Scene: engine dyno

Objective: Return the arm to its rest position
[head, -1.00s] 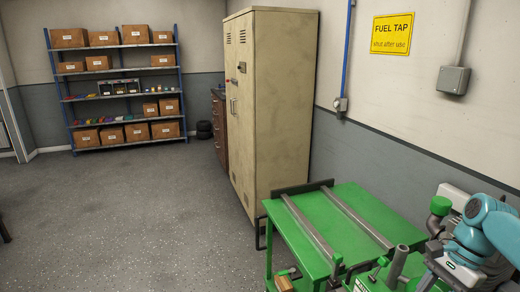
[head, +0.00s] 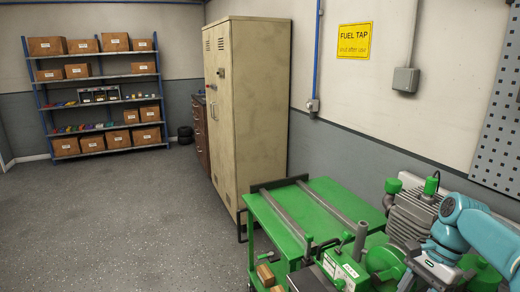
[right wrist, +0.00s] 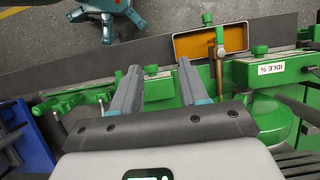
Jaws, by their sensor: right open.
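My right arm (head: 485,232) comes in from the right edge in the head view, bent above the green machinery. Its gripper tips are not clearly visible there. In the right wrist view my right gripper (right wrist: 155,85) shows two parallel fingers, apart, with nothing between them. The fingers point over a green machine (right wrist: 268,72) with a label reading "IDLE %". The same green machine (head: 345,270) stands at the lower right in the head view. My left gripper is not in view.
A green cart (head: 325,192) with two rails stands before a tall beige locker (head: 250,110). A grey finned engine block (head: 410,212) is beside the right arm. Shelves with boxes (head: 95,95) stand at the back left. The floor (head: 110,220) at left is clear.

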